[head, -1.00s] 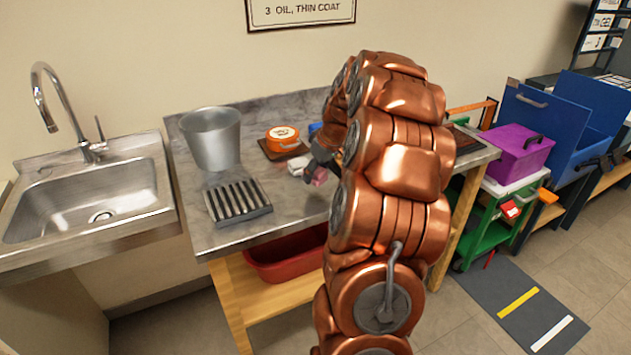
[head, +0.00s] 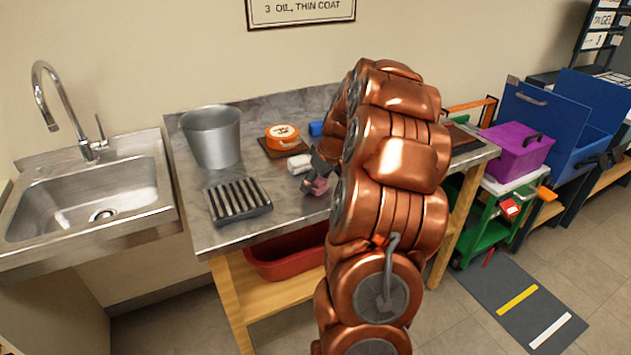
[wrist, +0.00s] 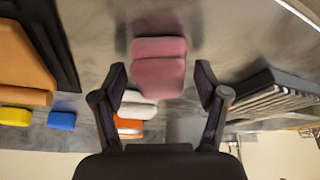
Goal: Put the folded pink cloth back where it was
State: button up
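The folded pink cloth (head: 318,187) is at the grey worktop, below my gripper (head: 319,176) in the head view. In the wrist view the pink cloth (wrist: 159,68) lies between the two fingers of my gripper (wrist: 162,78). The fingers are spread, with a narrow gap showing on each side of the cloth. My arm hides part of the worktop behind and to the right. I cannot tell exactly how the cloth's underside meets the worktop.
A white block (head: 300,164) is close behind the cloth. A black ribbed rack (head: 238,201) stands left, with a metal bucket (head: 212,137) behind it. An orange tin (head: 282,137) and a blue block (head: 316,128) are at the back. Worktop (head: 285,215) is clear in front.

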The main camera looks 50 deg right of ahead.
jog(key=shift+r, duration=0.1)
jog(key=shift+r, duration=0.15)
jog(key=b+v, duration=0.1)
jog(key=v, duration=1.1)
jog(key=s+a+f+g+y, duration=0.1)
jog(key=s+a+g, duration=0.1)
jog(key=a, duration=1.1)
jog(key=s+a+f+g, duration=0.1)
jog(key=s+a, duration=0.2)
jog(key=a, duration=1)
jog(key=s+a+f+g, duration=0.1)
jog(key=s+a+f, duration=0.1)
jog(key=s+a, duration=0.2)
jog(key=s+a+f+g, duration=0.1)
jog(key=s+a+f, duration=0.1)
jog(key=s, duration=0.7)
jog(key=s+a+f+g+h, duration=0.1)
jog(key=s+a+f, duration=0.1)
jog(key=s+a, duration=0.3)
jog(key=shift+s+a+f+m, duration=0.3)
jog(key=shift+s+a+f, duration=0.05)
jog(key=shift+s, duration=0.85)
jog(key=shift+r, duration=0.1)
